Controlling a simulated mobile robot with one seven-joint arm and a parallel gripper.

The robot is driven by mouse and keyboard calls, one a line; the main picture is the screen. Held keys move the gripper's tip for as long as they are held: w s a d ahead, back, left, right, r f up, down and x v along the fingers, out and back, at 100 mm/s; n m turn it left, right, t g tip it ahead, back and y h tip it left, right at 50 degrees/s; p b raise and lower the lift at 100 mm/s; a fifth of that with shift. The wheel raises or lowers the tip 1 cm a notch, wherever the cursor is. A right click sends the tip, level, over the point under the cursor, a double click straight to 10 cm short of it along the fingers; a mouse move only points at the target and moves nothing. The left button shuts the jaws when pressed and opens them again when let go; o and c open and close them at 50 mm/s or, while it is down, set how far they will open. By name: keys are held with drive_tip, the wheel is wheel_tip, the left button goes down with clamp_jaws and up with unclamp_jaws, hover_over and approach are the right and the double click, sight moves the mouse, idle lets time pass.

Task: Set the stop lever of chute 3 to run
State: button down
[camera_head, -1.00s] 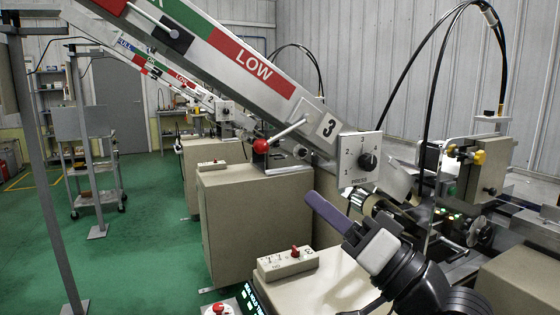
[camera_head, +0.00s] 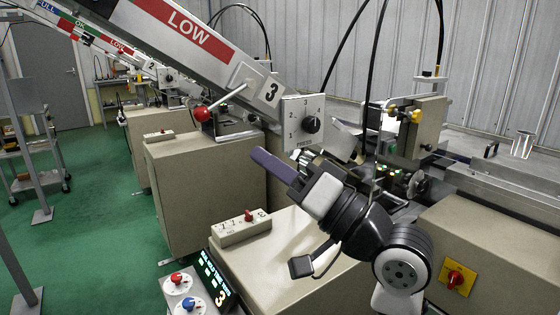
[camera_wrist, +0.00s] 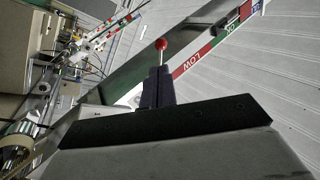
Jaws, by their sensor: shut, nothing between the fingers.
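The stop lever of chute 3 is a metal rod with a red ball knob (camera_head: 202,114). It is mounted on the side of the sloping chute (camera_head: 190,45), beside the plate marked 3 (camera_head: 271,92). The rod slants down to the left from its pivot to the knob. My gripper (camera_head: 257,154) is shut and empty, its purple fingers pointing left, below and to the right of the knob and apart from it in the head view. In the wrist view the red knob (camera_wrist: 161,44) shows just beyond the fingertips (camera_wrist: 159,70); I cannot tell the gap.
A dial plate (camera_head: 303,125) marked PRESS sits at the chute's lower end, close above my gripper. A beige machine box (camera_head: 190,190) stands below the lever. Another chute stands behind.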

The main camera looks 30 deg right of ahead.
sight(207, 119)
drive_tip(key=p+x, duration=0.2)
drive_tip(key=x, duration=0.6)
drive_tip(key=shift+r, duration=0.15)
drive_tip(key=shift+w+a+r+p, duration=0.1)
drive_tip(key=shift+w+a+p, duration=0.2)
drive_tip(key=shift+w, duration=0.3)
